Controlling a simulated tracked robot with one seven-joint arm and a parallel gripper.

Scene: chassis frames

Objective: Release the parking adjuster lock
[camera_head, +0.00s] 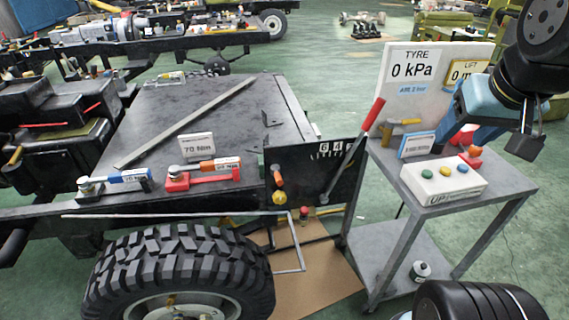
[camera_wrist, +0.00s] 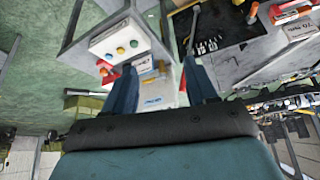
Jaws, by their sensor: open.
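No part is labelled as the parking adjuster lock, so I cannot tell which it is. A dark panel (camera_head: 305,163) on the chassis side carries an orange knob (camera_head: 277,181), a yellow knob (camera_head: 279,198) below it, and a white scale marked 6 and 4. A long lever with a red grip (camera_head: 370,115) leans in front of the panel. My gripper (camera_head: 460,135) is above the cart at right, apart from the panel. The wrist view shows its two blue fingers (camera_wrist: 160,68) spread with nothing held. The lever (camera_wrist: 192,30) and orange knob (camera_wrist: 252,12) show beyond them.
A grey cart (camera_head: 480,202) holds a button box (camera_head: 443,181), a TYRE display board (camera_head: 418,80) and a small blue-edged card. A big tyre (camera_head: 170,275) stands in front. Two torque wrenches (camera_head: 205,175) lie on the chassis top. Floor between cart and chassis is narrow.

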